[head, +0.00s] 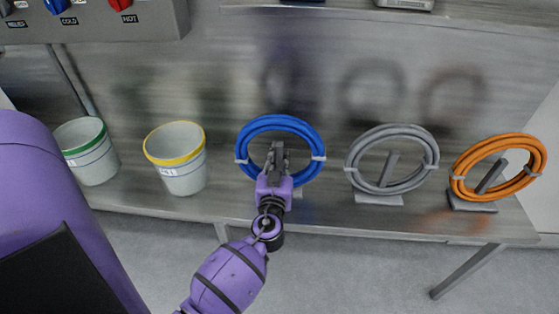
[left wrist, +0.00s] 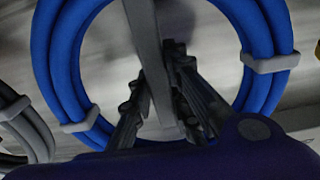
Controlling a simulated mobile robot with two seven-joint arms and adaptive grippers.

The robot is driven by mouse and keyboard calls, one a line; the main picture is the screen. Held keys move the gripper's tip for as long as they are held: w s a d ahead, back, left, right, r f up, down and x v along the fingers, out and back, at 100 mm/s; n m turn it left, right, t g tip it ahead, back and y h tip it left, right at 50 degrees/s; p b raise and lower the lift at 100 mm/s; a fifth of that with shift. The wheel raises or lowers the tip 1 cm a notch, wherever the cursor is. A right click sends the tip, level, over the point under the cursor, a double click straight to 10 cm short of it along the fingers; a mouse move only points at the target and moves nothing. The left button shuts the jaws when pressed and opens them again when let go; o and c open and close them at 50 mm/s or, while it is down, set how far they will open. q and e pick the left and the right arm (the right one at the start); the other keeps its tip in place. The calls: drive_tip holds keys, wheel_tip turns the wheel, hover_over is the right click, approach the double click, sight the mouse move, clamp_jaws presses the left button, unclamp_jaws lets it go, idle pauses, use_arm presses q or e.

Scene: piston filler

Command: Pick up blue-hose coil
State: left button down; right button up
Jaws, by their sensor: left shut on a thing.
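The blue-hose coil (head: 246,131) stands upright on the grey metal bench, with pale ties around its hose. My left gripper (head: 279,152) is in front of the coil's open middle. In the left wrist view, the blue coil (left wrist: 58,60) curves around both sides of my fingers. My left gripper (left wrist: 163,75) is shut on a grey post (left wrist: 146,30) that runs through the middle of the ring. The fingers lie on either side of this post, apart from the blue hose. My right gripper is not in view.
A grey coil (head: 430,147) and an orange coil (head: 541,157) stand to the right on small stands. A yellow-rimmed bucket (head: 182,172) and a green-rimmed bucket (head: 93,160) stand to the left. The bench (head: 330,210) ends close in front of the coils.

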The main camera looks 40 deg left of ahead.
use_arm(q)
drive_tip(key=shift+r, duration=0.2)
drive_tip(key=shift+r, duration=0.55)
drive_tip(key=s+d+r+p, duration=0.1)
drive_tip(key=s+d+r, duration=0.3)
drive_tip(key=s+r, duration=0.7)
drive_tip(key=shift+s+r+p, duration=0.3)
drive_tip(key=shift+s+r, duration=0.1)
drive_tip(key=shift+s, duration=0.75)
drive_tip(key=shift+d, duration=0.2)
